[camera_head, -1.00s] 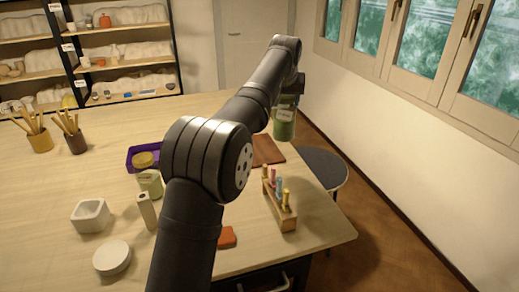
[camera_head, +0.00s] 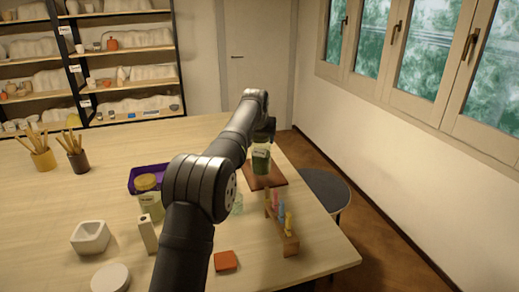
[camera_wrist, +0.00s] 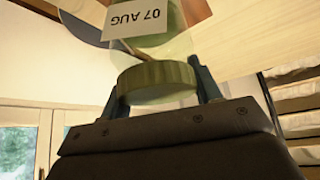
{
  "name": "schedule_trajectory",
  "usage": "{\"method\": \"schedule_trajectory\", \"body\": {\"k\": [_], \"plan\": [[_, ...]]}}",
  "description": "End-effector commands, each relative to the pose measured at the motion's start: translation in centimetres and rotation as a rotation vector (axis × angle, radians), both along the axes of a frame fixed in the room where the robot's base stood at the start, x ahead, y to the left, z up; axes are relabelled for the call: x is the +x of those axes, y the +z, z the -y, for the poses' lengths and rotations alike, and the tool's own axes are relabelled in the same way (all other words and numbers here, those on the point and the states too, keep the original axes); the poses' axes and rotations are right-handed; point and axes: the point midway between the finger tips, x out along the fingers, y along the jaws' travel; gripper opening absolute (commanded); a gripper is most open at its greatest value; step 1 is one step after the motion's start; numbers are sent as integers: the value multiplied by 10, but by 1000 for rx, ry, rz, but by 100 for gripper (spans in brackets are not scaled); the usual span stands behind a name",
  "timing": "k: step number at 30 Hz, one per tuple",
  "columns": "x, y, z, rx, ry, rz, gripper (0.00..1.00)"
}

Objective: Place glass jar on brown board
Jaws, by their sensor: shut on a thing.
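The glass jar (camera_head: 261,162) is upright, with green contents and a white label. It appears over the brown board (camera_head: 279,176), a flat dark slab near the table's right edge. I cannot tell whether the jar's base touches the board. My gripper (camera_head: 265,138) is above it, partly hidden by my arm. In the wrist view, my gripper (camera_wrist: 158,88) is shut on the jar's olive lid (camera_wrist: 157,80), one finger on each side. The jar's label there reads "07 AUG", upside down.
A wooden rack with coloured sticks (camera_head: 287,240) stands just in front of the board. An orange tile (camera_head: 226,261), a clear greenish glass object (camera_head: 237,204), a yellow-lidded jar (camera_head: 150,207) and a purple tray (camera_head: 134,182) are nearby. A round dark stool (camera_head: 326,188) stands beyond the table edge.

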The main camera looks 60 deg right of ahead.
Motion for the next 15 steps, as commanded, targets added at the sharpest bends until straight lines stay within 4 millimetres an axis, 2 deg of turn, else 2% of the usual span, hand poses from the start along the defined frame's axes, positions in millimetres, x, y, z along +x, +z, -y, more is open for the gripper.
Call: {"method": "schedule_trajectory", "body": {"k": [3,7,15], "plan": [[8,-2,2,-4,0,1,0],[8,-9,2,-1,-1,1,0],[8,-42,2,-2,-1,1,0]]}}
